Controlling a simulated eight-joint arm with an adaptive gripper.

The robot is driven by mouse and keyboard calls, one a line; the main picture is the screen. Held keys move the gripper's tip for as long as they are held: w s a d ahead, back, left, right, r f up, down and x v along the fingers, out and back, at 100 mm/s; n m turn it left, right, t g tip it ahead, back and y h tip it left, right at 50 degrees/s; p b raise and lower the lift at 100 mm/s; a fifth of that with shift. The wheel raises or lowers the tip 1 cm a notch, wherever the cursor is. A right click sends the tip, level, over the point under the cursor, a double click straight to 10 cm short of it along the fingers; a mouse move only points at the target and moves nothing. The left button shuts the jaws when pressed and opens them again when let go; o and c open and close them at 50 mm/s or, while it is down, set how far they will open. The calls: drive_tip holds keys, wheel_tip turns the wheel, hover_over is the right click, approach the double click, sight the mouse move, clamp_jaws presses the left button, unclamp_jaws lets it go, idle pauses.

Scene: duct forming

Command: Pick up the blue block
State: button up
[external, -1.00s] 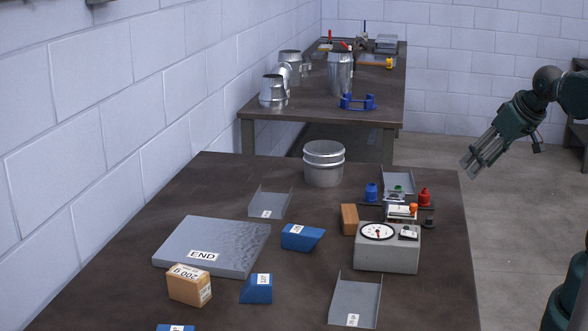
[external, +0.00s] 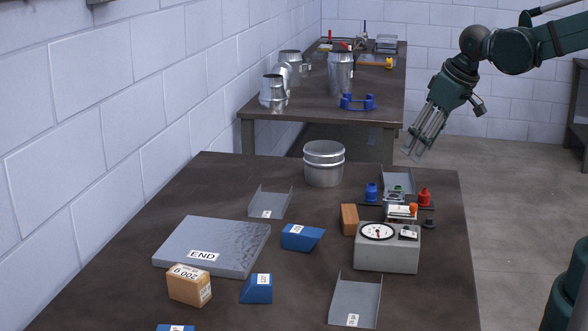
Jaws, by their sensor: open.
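Blue wedge-shaped blocks with white labels lie on the near table. One blue block (external: 308,240) is right of the grey END plate, near the table's middle. A second blue block (external: 258,291) is nearer the camera, beside a tan box. A third blue block (external: 177,327) is cut off by the bottom edge of the picture. My gripper (external: 414,156) is open and empty, up above the far right part of the table, well apart from all the blue blocks. Its fingers point down and to the left.
A round metal can (external: 323,168) stands farther back. Grey channel pieces (external: 268,203) (external: 355,303) lie about. The back left of the table is clear.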

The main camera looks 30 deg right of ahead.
drive_tip(key=w+a+n+g+p, duration=0.1)
drive_tip(key=w+a, duration=0.1)
drive_tip(key=a, duration=0.4)
drive_tip(key=w+a+n+g+p, duration=0.1)
drive_tip(key=w+a, duration=0.2)
drive_tip(key=a, duration=0.3)
drive_tip(key=n+g+h+p, duration=0.1)
drive_tip(key=n+g+p, duration=0.2)
drive_tip(key=n+p, duration=0.35)
hover_over(258, 279)
drive_tip(key=shift+m, duration=0.25)
wheel_tip(258, 279, down, 14)
drive_tip(key=shift+w+d, duration=0.15)
drive_tip(key=shift+f, duration=0.15)
drive_tip(key=shift+f, duration=0.1)
drive_tip(key=shift+f, duration=1.15)
drive_tip(key=shift+f, duration=0.1)
